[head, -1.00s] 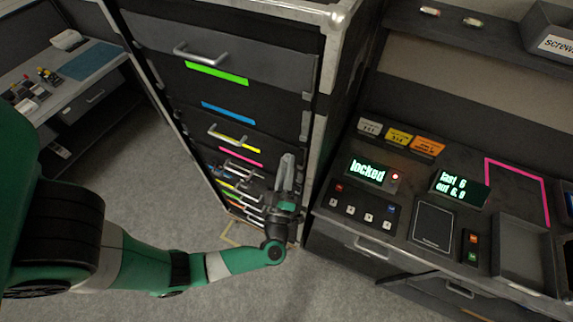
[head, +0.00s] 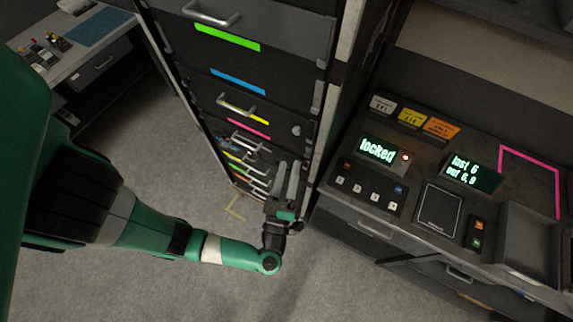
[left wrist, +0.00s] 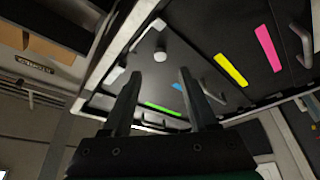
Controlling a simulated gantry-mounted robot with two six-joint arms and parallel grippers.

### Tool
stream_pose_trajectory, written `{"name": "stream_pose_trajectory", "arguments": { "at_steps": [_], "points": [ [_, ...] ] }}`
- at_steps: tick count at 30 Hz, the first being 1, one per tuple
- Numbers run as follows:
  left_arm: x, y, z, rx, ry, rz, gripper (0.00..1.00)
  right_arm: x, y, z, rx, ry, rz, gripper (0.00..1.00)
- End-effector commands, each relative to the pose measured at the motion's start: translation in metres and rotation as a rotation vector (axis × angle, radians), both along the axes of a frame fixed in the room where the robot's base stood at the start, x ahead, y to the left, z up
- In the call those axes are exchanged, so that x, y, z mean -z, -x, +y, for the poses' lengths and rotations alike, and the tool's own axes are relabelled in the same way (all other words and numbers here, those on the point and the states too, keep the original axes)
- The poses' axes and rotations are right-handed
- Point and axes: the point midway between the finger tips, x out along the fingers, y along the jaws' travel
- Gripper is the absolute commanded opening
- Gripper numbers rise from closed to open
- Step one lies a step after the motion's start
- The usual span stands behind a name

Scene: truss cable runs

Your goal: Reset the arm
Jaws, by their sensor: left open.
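My left gripper (head: 287,182) is in front of the lower right part of a tall dark drawer cabinet (head: 272,58). Its two fingers point up and stand apart, with nothing between them. In the left wrist view the open fingers (left wrist: 157,92) reach toward the cabinet front, seen from below, with a round knob (left wrist: 160,56) beyond them. I cannot tell from these views how near the fingers are to the cabinet face. My green left arm comes in from the left. My right gripper is not in view.
The cabinet has several drawers with bar handles (head: 212,16) and coloured strips. At right, a console (head: 330,190) has a display reading "locked" (head: 378,150) and a keypad (head: 366,188). A desk (head: 85,50) stands at far left. The grey floor (head: 150,150) between is mostly clear.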

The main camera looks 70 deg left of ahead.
Motion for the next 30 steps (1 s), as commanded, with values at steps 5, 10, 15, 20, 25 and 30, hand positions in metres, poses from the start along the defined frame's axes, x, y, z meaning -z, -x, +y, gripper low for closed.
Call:
{"name": "stream_pose_trajectory", "arguments": {
  "at_steps": [5, 10, 15, 20, 25, 30],
  "points": [
    [0.007, 0.009, -0.019, 0.003, 0.001, -0.001, 0.59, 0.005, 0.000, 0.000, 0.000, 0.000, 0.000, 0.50],
    [0.007, 0.012, -0.022, -0.001, 0.001, 0.000, 0.59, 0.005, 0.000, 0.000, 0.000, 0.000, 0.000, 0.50],
    [0.007, 0.012, -0.021, -0.001, 0.000, 0.000, 0.59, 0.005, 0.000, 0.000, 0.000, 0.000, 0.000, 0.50],
    [0.007, 0.012, -0.021, -0.001, 0.000, 0.000, 0.59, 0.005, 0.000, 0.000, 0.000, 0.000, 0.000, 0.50],
    [0.007, 0.012, -0.020, -0.007, 0.001, -0.001, 0.59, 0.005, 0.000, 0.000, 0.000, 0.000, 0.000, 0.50],
    [-0.027, -0.015, -0.009, -0.115, 0.078, -0.137, 0.59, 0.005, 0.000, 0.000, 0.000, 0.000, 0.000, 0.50]
  ]
}}
